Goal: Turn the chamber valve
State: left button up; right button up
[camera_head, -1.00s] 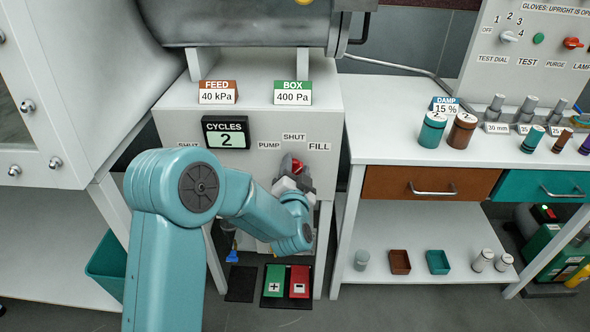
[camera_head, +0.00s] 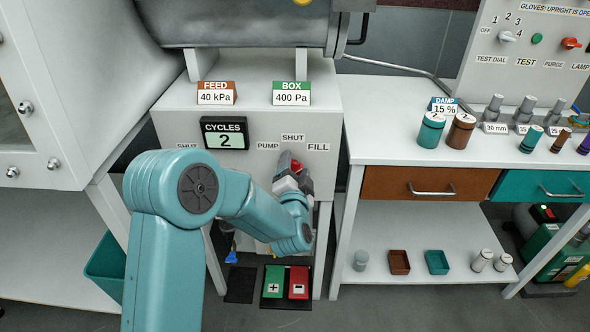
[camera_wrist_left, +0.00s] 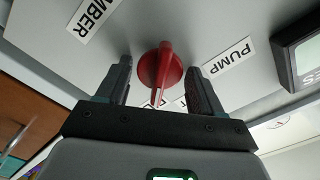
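The chamber valve is a red knob (camera_head: 297,165) on the front panel of the white stand, just below the SHUT label (camera_head: 293,138). PUMP (camera_head: 268,146) is to its left and FILL (camera_head: 318,147) to its right. My left gripper (camera_head: 289,167) is at the knob and partly hides it. In the left wrist view the round red knob (camera_wrist_left: 150,68) and its narrow raised handle lie between the two dark fingers of my left gripper (camera_wrist_left: 159,69). The fingers are open, with a visible gap on each side of the knob. My right gripper is out of view.
A CYCLES display (camera_head: 225,133) reading 2 is left of the valve. FEED (camera_head: 217,92) reads 40 kPa and BOX (camera_head: 291,93) reads 400 Pa. Green and red pedals (camera_head: 287,282) lie on the floor below. A white bench (camera_head: 400,150) stands to the right.

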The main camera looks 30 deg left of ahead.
pick_arm(q)
jog(key=shift+s+d+f, duration=0.15)
jog(key=shift+s+d, duration=0.15)
jog(key=shift+s, duration=0.15)
jog(key=b+v, duration=1.3)
jog(key=v, duration=0.2)
jog(key=shift+s, duration=0.2)
jog(key=shift+a, duration=0.15)
